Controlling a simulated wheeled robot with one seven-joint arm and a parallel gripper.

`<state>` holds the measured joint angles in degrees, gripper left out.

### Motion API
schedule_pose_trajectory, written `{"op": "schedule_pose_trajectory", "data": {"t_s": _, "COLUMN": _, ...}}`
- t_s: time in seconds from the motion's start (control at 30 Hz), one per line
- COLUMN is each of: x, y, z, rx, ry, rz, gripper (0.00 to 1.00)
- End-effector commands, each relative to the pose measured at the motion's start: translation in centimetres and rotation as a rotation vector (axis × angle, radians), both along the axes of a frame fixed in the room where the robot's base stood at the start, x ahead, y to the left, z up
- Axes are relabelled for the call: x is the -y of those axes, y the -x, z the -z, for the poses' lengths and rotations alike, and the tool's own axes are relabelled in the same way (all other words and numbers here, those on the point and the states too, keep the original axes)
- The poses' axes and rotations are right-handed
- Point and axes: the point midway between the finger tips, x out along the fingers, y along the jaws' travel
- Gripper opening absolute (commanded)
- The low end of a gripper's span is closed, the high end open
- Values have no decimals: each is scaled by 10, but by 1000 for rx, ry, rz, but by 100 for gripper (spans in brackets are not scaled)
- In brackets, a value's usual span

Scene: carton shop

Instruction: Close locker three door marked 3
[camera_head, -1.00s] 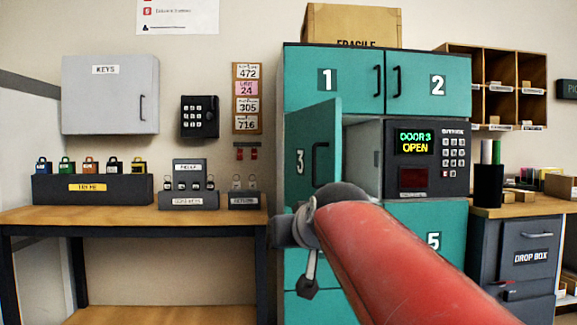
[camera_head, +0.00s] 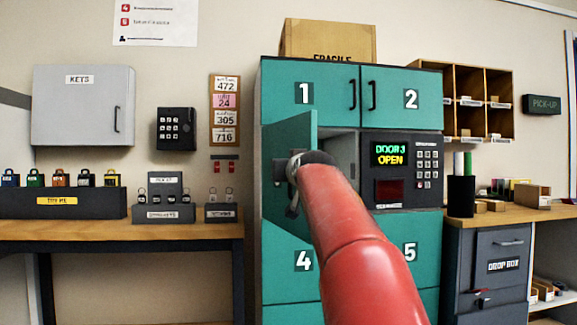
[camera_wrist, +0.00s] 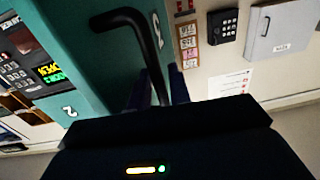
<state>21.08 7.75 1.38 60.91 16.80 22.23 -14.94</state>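The teal locker three door (camera_head: 298,135) stands open in the head view, swung out from the left side of its compartment. The lit screen (camera_head: 389,154) reads "DOOR 3 OPEN". My gripper (camera_wrist: 158,88) is at the door; in the head view my red arm hides most of it. In the wrist view, the door's black handle (camera_wrist: 138,22) runs down between my two fingers. The fingers look apart, with gaps beside the bar. A partly hidden number 3 shows behind the handle.
Locker doors 1 (camera_head: 320,80) and 2 (camera_head: 420,110) are shut above. A keypad panel sits right of the open compartment. A wooden bench (camera_head: 180,232) stands left, a drop box (camera_head: 490,285) right. A carton (camera_head: 328,35) rests on top.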

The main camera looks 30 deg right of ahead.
Motion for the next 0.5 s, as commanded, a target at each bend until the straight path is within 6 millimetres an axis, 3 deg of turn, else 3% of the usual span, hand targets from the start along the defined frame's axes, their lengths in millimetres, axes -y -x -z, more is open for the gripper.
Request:
{"op": "schedule_pose_trajectory", "data": {"t_s": 0.37, "x": 2, "y": -8, "z": 0, "rx": 1, "ry": 0, "rz": 1, "gripper": 20}}
{"op": "schedule_pose_trajectory", "data": {"t_s": 0.5, "x": 2, "y": -8, "z": 0, "rx": 0, "ry": 0, "rz": 1, "gripper": 3}}
